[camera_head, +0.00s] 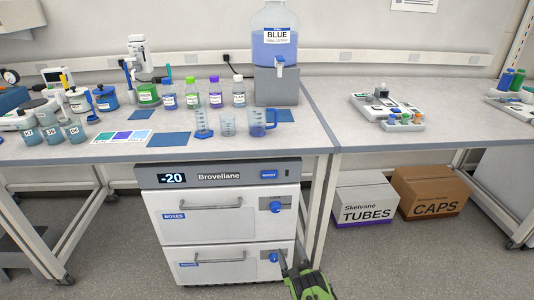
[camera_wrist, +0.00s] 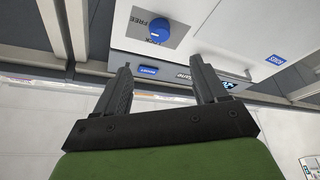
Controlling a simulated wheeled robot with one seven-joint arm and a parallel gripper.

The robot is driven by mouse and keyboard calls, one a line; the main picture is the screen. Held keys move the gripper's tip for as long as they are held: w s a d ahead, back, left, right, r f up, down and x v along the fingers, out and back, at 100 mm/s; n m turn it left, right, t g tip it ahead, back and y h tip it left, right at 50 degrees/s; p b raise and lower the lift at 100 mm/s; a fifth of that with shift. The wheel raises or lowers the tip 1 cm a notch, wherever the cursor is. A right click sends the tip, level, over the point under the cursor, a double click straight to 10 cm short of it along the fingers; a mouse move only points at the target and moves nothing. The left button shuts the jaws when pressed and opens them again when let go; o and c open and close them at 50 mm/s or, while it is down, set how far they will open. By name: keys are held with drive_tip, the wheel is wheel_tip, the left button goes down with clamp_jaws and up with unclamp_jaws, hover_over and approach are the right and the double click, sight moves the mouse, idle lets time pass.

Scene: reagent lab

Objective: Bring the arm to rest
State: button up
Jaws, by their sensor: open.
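My gripper (camera_head: 285,265) shows at the bottom of the head view, green and black, in front of the freezer's lower right side. In the wrist view its two dark fingers (camera_wrist: 163,78) stand apart with nothing between them. The freezer (camera_head: 225,232) is white with two drawers under a dark panel reading -20. Both drawers look shut. A blue knob (camera_head: 276,207) is on the upper drawer and another blue knob (camera_head: 273,257) is on the lower one, close to my fingertips. The wrist view shows a blue knob (camera_wrist: 160,26) beyond the fingers; I cannot tell whether they touch anything.
The bench (camera_head: 100,158) above holds several bottles, beakers and jars, with a blue dispenser (camera_head: 275,50) at the back. A tubes box (camera_head: 365,200) and a caps box (camera_head: 430,193) stand under the right bench. The floor (camera_head: 410,260) right of my gripper is clear.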

drive_tip(key=w+d+r+m+g+h, duration=0.1)
drive_tip(key=w+d+r+m+h, duration=0.1)
drive_tip(key=w+r, duration=0.4)
drive_tip(key=w+d+r+m+g+h, duration=0.15)
drive_tip(key=w+r, duration=0.25)
drive_tip(key=r, duration=0.5)
wheel_tip(320, 180, up, 13)
drive_tip(key=s+d+m+g+h, duration=0.1)
drive_tip(key=s+m+g+h, duration=0.1)
drive_tip(key=s+m+g, duration=0.1)
drive_tip(key=s+r+m+g, duration=0.1)
drive_tip(key=s+r+g, duration=0.1)
drive_tip(key=s+r, duration=0.5)
drive_tip(key=s+r+m+g, duration=0.1)
drive_tip(key=s+r+g, duration=0.25)
drive_tip(key=s, duration=0.65)
drive_tip(key=s+a+g+y+p, duration=0.1)
drive_tip(key=s+g, duration=0.1)
drive_tip(key=s, duration=1.2)
drive_tip(key=s+a+g+p, duration=0.1)
drive_tip(key=s+a+g, duration=0.15)
drive_tip(key=s, duration=1.25)
wheel_tip(320, 180, up, 16)
drive_tip(key=p, duration=1.5)
drive_tip(key=shift+w+d+m+p, duration=0.25)
drive_tip(key=shift+d+m+p, duration=0.1)
drive_tip(key=shift+m, duration=0.1)
